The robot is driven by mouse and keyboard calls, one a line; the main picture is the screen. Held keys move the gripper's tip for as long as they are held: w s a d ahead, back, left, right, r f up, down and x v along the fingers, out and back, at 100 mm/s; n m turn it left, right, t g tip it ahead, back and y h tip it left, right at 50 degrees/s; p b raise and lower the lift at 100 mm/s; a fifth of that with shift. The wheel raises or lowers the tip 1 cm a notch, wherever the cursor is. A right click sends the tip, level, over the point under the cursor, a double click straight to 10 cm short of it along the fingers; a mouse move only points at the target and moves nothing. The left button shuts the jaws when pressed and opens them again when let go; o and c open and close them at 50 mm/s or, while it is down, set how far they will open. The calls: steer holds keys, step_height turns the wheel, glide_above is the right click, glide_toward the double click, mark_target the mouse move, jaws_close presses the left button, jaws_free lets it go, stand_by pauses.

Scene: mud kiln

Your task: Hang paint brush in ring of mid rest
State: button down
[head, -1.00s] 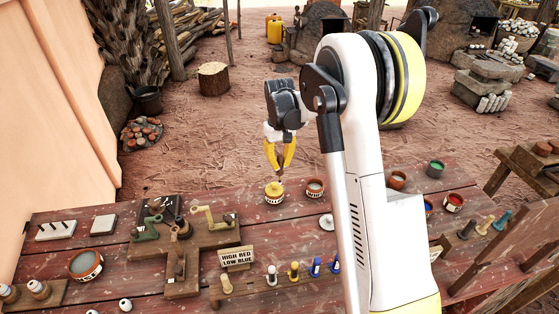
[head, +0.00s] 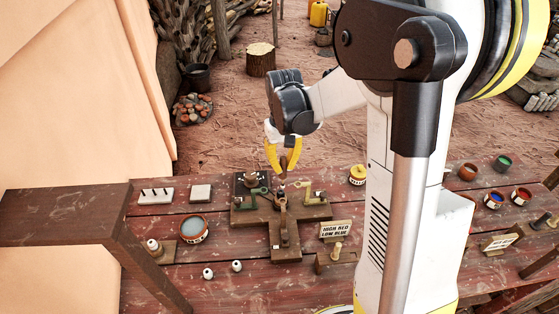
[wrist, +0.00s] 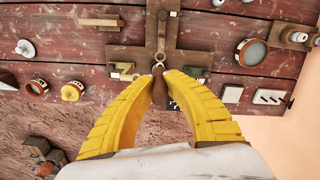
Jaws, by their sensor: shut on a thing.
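My gripper (head: 283,167) has its yellow fingers shut on the paint brush (head: 291,160), a small brown piece pointing down. In the wrist view the brush (wrist: 159,88) sits between the fingertips. A cross-shaped wooden board (head: 286,254) on the table carries several rests. The mid rest (head: 283,207) stands at the centre, between a green rest (head: 257,197) and a yellow-olive rest (head: 309,195). In the wrist view its ring (wrist: 159,58) appears just beyond the brush's end. The brush is above or beside the ring; whether it touches or enters it, I cannot tell.
A sign (head: 336,230) and a yellow-lidded pot (head: 357,175) stand right of the board. A bowl (head: 194,229) stands to its left. A raised brown plank (head: 65,216) overhangs the front left. Paint pots (head: 468,172) stand farther right.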

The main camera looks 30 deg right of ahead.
mark_target(283, 186)
steer(key=shift+a+f, duration=0.1)
steer(key=shift+a, duration=0.05)
steer(key=shift+s+f+b, duration=0.1)
steer(key=shift+f+b, duration=0.45)
step_height(283, 186, down, 5)
steer(key=b, duration=0.3)
steer(key=shift+r, duration=0.2)
steer(key=shift+f+b, duration=0.15)
steer(key=shift+b, duration=0.25)
stand_by(0.4)
steer(key=shift+f+b, duration=0.4)
steer(key=shift+f, duration=0.05)
steer(key=shift+f, duration=0.2)
steer(key=shift+f+b, duration=0.6)
steer(key=shift+b, duration=0.1)
steer(key=shift+f, duration=0.1)
